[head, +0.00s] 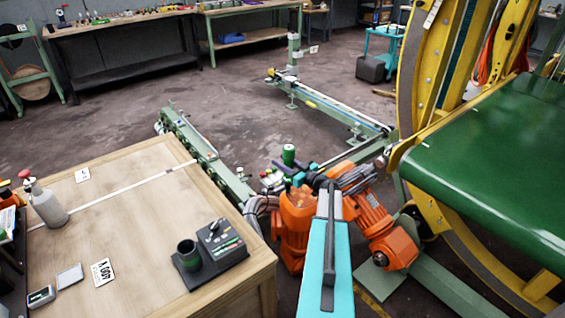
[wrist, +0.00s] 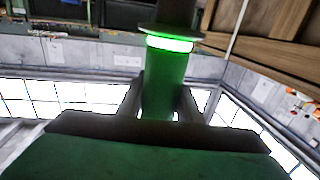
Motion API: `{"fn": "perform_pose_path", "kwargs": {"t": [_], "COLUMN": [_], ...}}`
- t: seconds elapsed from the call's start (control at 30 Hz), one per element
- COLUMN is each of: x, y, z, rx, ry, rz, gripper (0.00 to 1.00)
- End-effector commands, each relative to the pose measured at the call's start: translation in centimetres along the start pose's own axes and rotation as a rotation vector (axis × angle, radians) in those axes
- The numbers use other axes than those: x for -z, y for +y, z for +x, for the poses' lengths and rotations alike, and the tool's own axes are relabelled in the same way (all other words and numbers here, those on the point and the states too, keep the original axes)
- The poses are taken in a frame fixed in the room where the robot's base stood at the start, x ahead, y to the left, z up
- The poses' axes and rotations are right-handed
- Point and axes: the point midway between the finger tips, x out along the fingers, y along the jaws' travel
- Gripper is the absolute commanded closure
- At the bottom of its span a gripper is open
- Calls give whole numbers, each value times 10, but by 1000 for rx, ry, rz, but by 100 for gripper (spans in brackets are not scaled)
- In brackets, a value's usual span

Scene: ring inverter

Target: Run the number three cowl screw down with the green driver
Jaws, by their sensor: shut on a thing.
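The green driver (head: 289,155) stands upright in the head view, just beyond my orange arm. In the wrist view the driver (wrist: 165,85) is a green cylinder with a glowing light band near its top and a dark collar above. My gripper (wrist: 160,105) is shut on it, one dark finger on each side. In the head view my gripper (head: 291,171) is small and partly hidden by my arm. I cannot make out the number three cowl screw in either view, nor the driver's tip.
A wooden bench (head: 135,235) at left carries a black holder with an empty-looking cup (head: 188,252), a grey bottle (head: 46,204) and a number card (head: 103,271). A large green panel (head: 490,150) sits by a yellow ring frame (head: 408,90) at right. Green rails (head: 340,110) cross the floor behind.

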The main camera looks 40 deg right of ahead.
Motion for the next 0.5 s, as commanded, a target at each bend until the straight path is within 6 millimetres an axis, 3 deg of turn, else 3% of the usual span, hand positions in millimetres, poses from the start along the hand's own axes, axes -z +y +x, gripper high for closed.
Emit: {"fn": "perform_pose_path", "kwargs": {"t": [0.5], "x": [12], "y": [0], "z": [0], "rx": [-1], "ry": [-1], "rz": [-1], "gripper": [97]}}
